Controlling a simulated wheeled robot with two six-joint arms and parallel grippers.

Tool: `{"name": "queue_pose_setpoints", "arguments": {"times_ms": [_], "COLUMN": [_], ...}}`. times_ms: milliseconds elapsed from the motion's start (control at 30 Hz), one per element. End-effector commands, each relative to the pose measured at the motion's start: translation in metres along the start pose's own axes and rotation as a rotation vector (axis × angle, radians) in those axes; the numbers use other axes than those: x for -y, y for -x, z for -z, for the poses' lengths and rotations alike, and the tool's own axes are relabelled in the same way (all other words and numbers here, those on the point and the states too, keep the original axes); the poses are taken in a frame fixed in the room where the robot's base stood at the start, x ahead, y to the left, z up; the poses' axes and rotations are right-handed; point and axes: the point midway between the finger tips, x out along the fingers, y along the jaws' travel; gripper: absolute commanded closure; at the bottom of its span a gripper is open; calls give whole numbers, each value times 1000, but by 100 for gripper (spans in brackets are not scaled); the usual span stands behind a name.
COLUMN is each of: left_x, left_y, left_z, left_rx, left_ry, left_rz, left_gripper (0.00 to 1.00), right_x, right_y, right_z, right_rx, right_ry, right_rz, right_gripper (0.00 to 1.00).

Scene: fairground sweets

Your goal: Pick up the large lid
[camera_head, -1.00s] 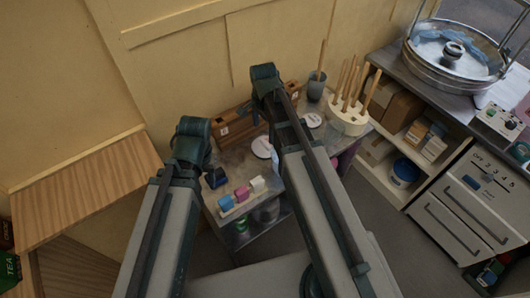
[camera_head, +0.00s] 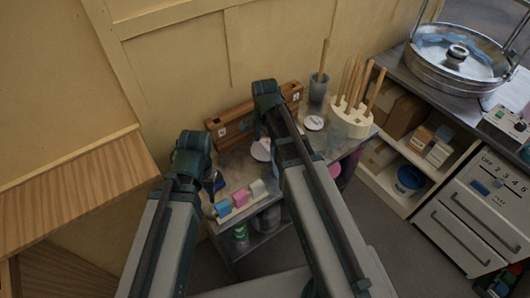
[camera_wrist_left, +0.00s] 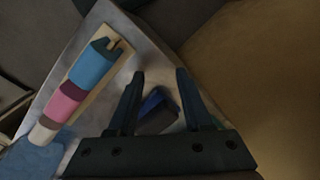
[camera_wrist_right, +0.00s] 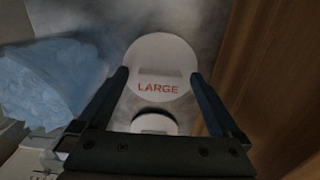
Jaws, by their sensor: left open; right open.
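The large lid (camera_wrist_right: 170,58) is a white disc marked LARGE in red. It lies flat on the grey metal table, and in the right wrist view it shows beyond and between my right fingertips. My right gripper (camera_wrist_right: 158,75) is open and empty above it. In the head view the large lid (camera_head: 261,150) is partly hidden by my right arm. A smaller white lid (camera_wrist_right: 155,123) lies nearer, between my right fingers. My left gripper (camera_wrist_left: 160,75) is open above the table's left end, with a dark blue object (camera_wrist_left: 157,107) beneath it.
A wooden box (camera_head: 232,125) stands along the wall behind the lid. A grey cup (camera_head: 318,88) and a cream holder with sticks (camera_head: 350,118) stand at the right.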

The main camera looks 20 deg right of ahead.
Motion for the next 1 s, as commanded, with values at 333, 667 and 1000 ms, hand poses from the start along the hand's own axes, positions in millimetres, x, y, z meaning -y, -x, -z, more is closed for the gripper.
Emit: {"name": "queue_pose_setpoints", "arguments": {"times_ms": [333,667,1000], "left_x": [0,0,1], "left_y": [1,1,12], "left_z": [0,0,-1], "left_rx": [0,0,0], "left_ry": [0,0,0], "left_rz": [0,0,0], "left_gripper": [50,50,50], "right_x": [0,0,0], "right_y": [1,1,12], "right_z": [0,0,0], "right_rx": [0,0,0], "right_ry": [0,0,0], "right_rz": [0,0,0], "right_gripper": [45,84,84]}}
